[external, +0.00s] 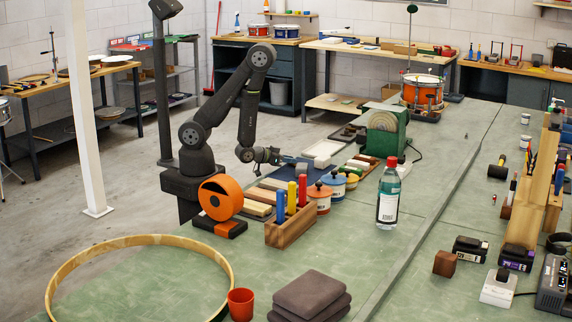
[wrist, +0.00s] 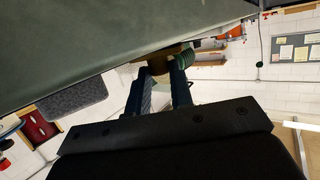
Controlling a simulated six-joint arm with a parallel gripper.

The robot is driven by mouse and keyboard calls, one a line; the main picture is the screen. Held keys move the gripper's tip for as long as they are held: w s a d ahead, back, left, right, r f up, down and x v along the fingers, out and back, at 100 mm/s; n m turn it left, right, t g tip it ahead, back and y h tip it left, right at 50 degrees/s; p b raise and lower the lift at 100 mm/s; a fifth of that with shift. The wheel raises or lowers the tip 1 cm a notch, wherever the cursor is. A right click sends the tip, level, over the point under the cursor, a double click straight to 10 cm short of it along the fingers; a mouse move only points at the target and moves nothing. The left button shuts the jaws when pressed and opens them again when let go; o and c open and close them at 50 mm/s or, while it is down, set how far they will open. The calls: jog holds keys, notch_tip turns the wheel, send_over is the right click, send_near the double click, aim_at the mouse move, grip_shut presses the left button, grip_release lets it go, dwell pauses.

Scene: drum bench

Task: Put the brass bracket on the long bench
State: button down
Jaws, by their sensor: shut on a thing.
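My gripper (external: 300,161) is low over the far left part of the green-topped bench (external: 390,272), near the trays. In the wrist view its two blue-grey fingers (wrist: 167,72) are shut on a small brass-brown piece (wrist: 158,64), which looks like the brass bracket. The piece sits at the fingertips, and its full shape is hidden. In the external view it is too small to make out. The green bench is the longest surface in view. The wrist view shows a grey-green surface (wrist: 90,45) close to the fingers; whether the piece touches it, I cannot tell.
The bench middle right of the bottle is clear.

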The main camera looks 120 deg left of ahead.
jog(key=shift+f, duration=0.1)
jog(key=c, duration=1.3)
grip_release()
jog(key=v, duration=0.7)
jog(key=shift+o, duration=0.7)
jog(key=shift+s+d, duration=0.15)
jog(key=shift+d, duration=0.05)
